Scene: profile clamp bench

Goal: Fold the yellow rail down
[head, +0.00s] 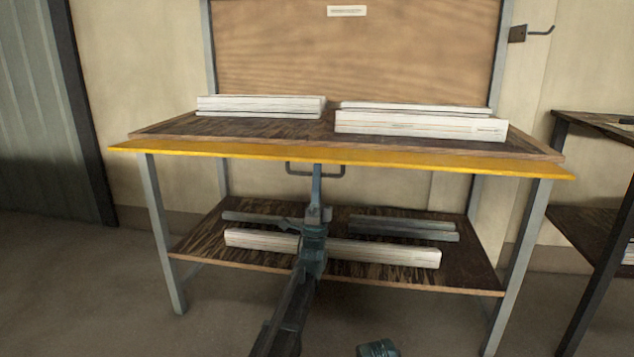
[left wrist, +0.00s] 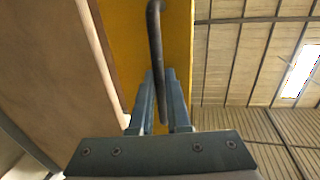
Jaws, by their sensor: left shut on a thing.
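The yellow rail (head: 420,163) runs along the whole front edge of the bench and sticks out a little past it at both ends. A dark U-shaped handle (head: 342,172) hangs under its middle. My left gripper (head: 317,168) reaches up from below and is shut on this handle. In the left wrist view the yellow rail (left wrist: 172,35) fills the top middle, and the dark handle bar (left wrist: 155,40) runs down between the fingers of my left gripper (left wrist: 161,75).
White profiles (head: 420,124) lie stacked on the dark bench top (head: 310,132). The lower shelf (head: 210,245) holds a long white profile (head: 390,252) and grey bars (head: 405,229). A second bench stands at the right. The floor in front is clear.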

